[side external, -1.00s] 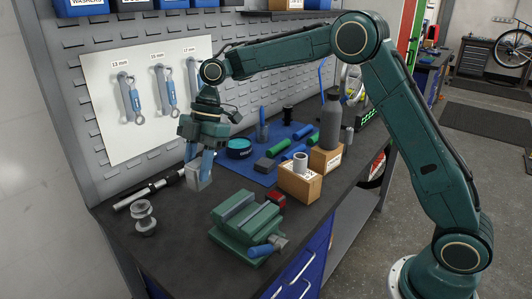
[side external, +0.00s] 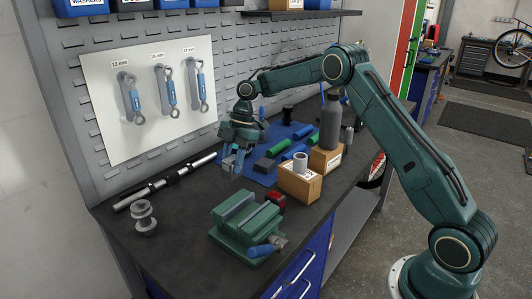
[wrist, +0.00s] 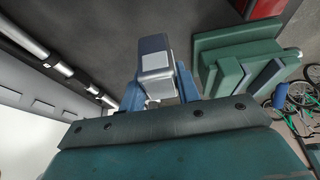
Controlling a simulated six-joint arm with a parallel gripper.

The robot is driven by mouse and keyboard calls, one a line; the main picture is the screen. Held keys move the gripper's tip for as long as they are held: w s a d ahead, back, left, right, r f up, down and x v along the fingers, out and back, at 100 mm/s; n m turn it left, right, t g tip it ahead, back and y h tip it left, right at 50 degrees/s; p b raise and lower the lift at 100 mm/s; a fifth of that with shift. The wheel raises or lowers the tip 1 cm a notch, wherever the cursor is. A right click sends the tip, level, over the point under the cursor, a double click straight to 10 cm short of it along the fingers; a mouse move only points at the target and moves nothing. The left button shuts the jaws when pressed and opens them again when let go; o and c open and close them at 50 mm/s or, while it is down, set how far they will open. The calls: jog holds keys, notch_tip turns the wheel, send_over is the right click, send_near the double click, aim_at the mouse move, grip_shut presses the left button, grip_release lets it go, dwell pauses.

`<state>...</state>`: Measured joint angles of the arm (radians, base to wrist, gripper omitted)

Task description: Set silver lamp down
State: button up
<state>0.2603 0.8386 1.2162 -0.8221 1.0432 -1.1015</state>
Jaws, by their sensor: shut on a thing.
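The silver lamp (wrist: 154,62) is a small grey, box-shaped piece with a pale lower face. In the wrist view it sits between the blue fingers of my gripper (wrist: 158,88), which is shut on it. In the side view my gripper (side external: 235,160) points down over the bench, near the front-left edge of the blue mat. The lamp is small there and partly covered by the fingers. I cannot tell whether it touches the bench top.
A green vise (side external: 240,222) and a red box (side external: 275,199) stand in front. A silver bar (side external: 150,188) lies at left by a spool (side external: 144,217). Dark bench between is clear.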

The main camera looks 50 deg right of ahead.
jog(key=shift+f, duration=0.85)
jog(key=shift+f, duration=0.1)
jog(key=shift+f, duration=2.55)
jog(key=shift+f, duration=0.1)
jog(key=o, duration=1)
jog(key=v, duration=1.2)
